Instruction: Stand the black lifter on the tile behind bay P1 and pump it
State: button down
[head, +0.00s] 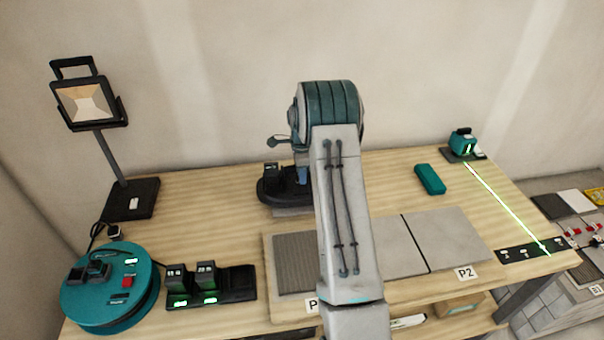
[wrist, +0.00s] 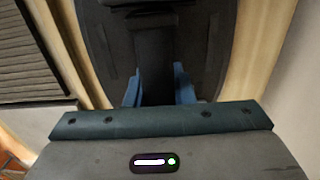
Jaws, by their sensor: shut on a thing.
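The black lifter (head: 270,190), with a dark oval base, is at the back of the bench, behind the bay with the P1 label (head: 312,305), which my arm partly covers. A thin strip of the grey tile (head: 290,212) shows under the front of its base. Whether the base rests on the tile or hangs just above it cannot be told. My gripper (head: 303,176) is mostly hidden by my arm. In the wrist view, its blue fingers (wrist: 160,92) are shut on the black upright of the lifter (wrist: 158,50).
A ribbed grey bed (head: 296,262) lies in the P1 bay; smooth tiles (head: 445,238) lie by the P2 label (head: 466,273). A teal case (head: 430,179), a laser (head: 462,143), a battery charger (head: 235,283), a cable reel (head: 108,290) and a lamp (head: 90,105) stand around.

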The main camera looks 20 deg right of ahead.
jog(key=shift+f+b, duration=0.3)
dwell(0.7)
jog(key=c, duration=1.2)
grip_release()
jog(key=shift+o, duration=0.2)
jog(key=shift+f, duration=0.1)
